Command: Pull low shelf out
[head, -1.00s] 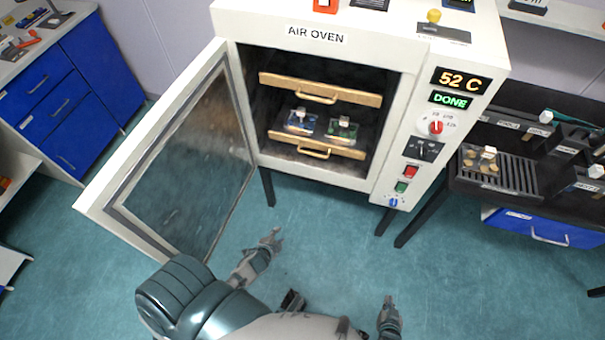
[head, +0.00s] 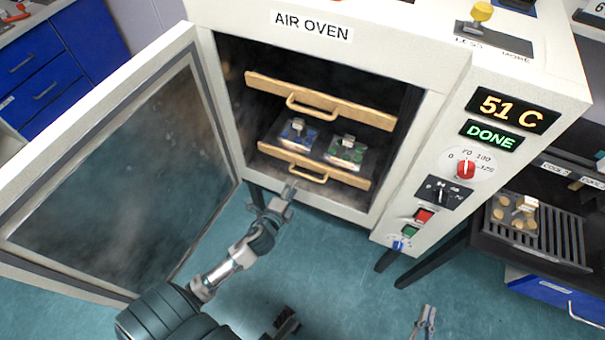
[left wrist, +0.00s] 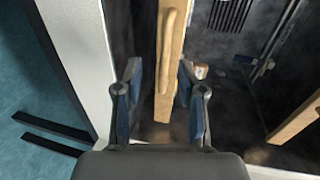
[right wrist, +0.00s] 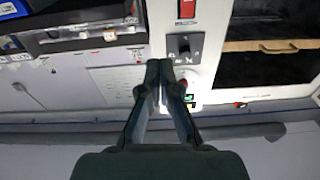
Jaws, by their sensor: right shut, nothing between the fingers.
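The low shelf (head: 272,150) is inside the open air oven, with a wooden front and a bar handle (head: 308,175). A blue item (head: 297,133) and a green item (head: 345,151) sit on it. My left gripper (head: 289,192) is just in front of and below the shelf's front, near the handle's left end. In the left wrist view my left gripper (left wrist: 160,85) is open, and the low shelf's wooden front (left wrist: 168,65) shows between its fingers. Contact cannot be told. My right gripper (head: 427,317) is low in front of the oven, shut and empty; it also shows in the right wrist view (right wrist: 166,75).
The upper shelf (head: 350,112) with its own handle is above. The oven door (head: 110,170) stands open at left. The control panel (head: 460,175) reads 51 C and DONE. A rack (head: 535,235) with several small pieces stands at right.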

